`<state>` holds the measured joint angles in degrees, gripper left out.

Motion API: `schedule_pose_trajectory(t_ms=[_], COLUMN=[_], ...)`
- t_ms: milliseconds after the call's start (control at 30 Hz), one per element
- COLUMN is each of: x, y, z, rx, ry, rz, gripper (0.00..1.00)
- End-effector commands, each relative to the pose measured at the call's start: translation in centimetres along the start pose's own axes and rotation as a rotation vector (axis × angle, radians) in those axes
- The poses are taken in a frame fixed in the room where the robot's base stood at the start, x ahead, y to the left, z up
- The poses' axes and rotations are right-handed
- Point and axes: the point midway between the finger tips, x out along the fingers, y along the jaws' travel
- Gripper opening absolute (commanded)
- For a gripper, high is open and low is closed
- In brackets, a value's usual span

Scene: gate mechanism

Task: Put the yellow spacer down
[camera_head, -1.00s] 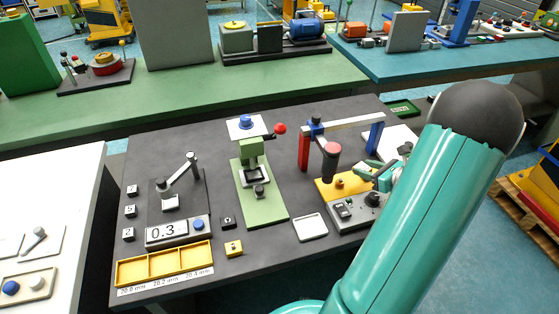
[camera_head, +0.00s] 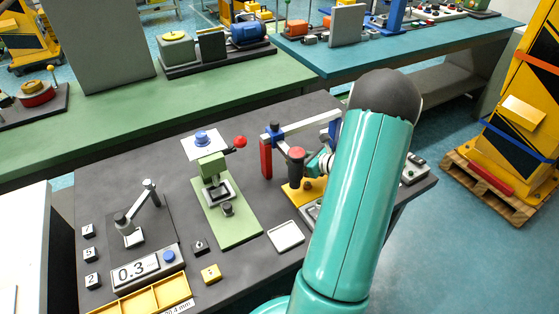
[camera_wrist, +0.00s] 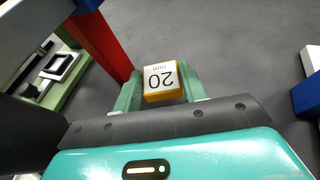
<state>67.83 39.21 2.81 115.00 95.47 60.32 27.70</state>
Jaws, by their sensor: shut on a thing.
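The yellow spacer (camera_wrist: 160,82) shows in the wrist view, a small block with a white face marked "20 mm". My gripper (camera_wrist: 160,92) is shut on it, with one green finger at each side. Dark grey surface shows beyond the block; I cannot tell whether the block touches anything below. In the head view my wrist is beside the gate mechanism, and my arm hides the fingers and the spacer.
The gate's red post (camera_head: 265,158) stands close left of the spacer in the wrist view (camera_wrist: 101,45). A blue-footed post (camera_wrist: 308,94) is at right. A white tray (camera_head: 286,237), a green press (camera_head: 232,215) and a small yellow block (camera_head: 211,273) occupy the table.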

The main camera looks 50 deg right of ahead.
Motion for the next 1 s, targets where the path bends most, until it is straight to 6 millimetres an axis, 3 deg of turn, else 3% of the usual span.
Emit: schedule_pose_trajectory(t_ms=[33, 267, 500, 767, 800, 867, 1000], x=[1.1, 3.3, 7.0, 7.6, 7.6, 7.6, 7.5], y=[0.1, 0.1, 0.1, 0.1, 0.1, 0.1, 0.1], z=[-0.1, -0.1, -0.9, -1.1, -1.2, -1.2, -1.1], rx=[0.001, 0.000, 0.001, 0.001, 0.001, 0.001, 0.001], ry=[-0.002, -0.001, 0.000, 0.001, 0.001, 0.001, 0.000], rz=[0.004, 0.002, 0.003, 0.001, 0.001, 0.001, 0.001], gripper=[0.17, 0.17, 0.17, 0.17, 0.49, 0.61, 0.63])
